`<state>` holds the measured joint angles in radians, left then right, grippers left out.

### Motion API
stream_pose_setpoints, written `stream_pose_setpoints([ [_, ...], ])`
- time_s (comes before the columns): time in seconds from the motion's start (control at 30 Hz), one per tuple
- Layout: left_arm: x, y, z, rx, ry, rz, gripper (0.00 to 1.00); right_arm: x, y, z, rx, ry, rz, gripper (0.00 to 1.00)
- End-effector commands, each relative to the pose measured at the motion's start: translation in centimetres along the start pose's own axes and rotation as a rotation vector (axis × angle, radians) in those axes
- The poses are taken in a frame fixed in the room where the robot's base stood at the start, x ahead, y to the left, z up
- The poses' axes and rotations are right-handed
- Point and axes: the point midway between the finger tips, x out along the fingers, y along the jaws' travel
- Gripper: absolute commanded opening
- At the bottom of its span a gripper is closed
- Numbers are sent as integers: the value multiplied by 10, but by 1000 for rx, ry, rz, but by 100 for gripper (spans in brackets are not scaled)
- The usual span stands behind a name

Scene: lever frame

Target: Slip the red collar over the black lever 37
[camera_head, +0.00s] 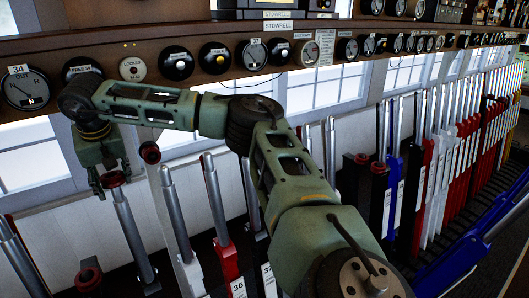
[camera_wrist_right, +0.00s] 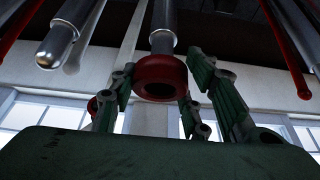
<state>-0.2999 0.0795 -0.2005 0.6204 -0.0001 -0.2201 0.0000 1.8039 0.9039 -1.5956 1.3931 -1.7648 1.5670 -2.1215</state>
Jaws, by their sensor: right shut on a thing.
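The red collar (camera_head: 113,180) is between the fingers of my right gripper (camera_head: 110,178), at the top end of a silver lever handle (camera_head: 130,230). In the right wrist view, the red collar (camera_wrist_right: 160,76) is gripped from both sides by the green fingers. Its dark hole faces the camera, and the handle (camera_wrist_right: 163,38) lines up behind it. I cannot tell whether the handle end is inside the collar or just behind it. The plate 37 (camera_head: 267,280) shows low beside my arm; much of its lever is hidden. My left gripper is not in view.
A second red ring-like piece (camera_head: 150,152) is close right of the gripper. Several silver handles stand nearby, one (camera_head: 175,215) just right. A shelf with round dials (camera_head: 132,69) is above. Red, blue and white levers (camera_head: 440,170) crowd the right.

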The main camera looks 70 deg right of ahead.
Motion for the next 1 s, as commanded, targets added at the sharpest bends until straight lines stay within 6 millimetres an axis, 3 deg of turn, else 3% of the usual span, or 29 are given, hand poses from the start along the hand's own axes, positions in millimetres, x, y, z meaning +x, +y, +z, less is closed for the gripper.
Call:
stream_pose_setpoints([
  [0.43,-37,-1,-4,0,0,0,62,-34,0,-20,0,0,0,20],
  [1.0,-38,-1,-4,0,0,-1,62,-35,0,-21,0,0,0,20],
])
